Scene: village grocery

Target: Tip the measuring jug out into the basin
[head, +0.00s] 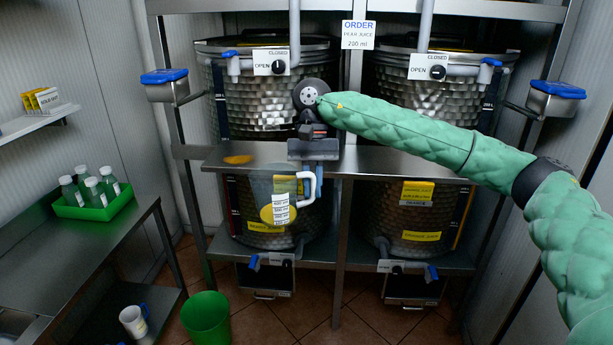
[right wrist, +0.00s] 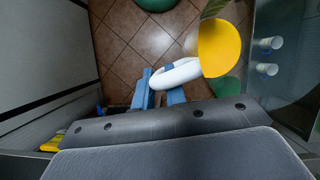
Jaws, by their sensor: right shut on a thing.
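The measuring jug (head: 284,185) is clear, with a white handle, a white scale strip and yellow liquid inside. It hangs roughly upright in front of the lower left tank. My right gripper (head: 308,181) is shut on the handle from above. In the right wrist view the blue fingers (right wrist: 160,88) close around the white handle, and the yellow liquid (right wrist: 220,47) shows as a disc. What looks like the metal basin (head: 12,325) is cut off at the bottom left corner, so its inside is mostly hidden. My left gripper is not in view.
A steel rack with metal tanks (head: 405,100) stands behind the jug; its middle shelf (head: 380,160) is close to my gripper. A green bucket (head: 206,318) stands on the floor. The left counter (head: 60,255) holds a green tray (head: 85,208) of bottles, with a white mug (head: 133,320) below.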

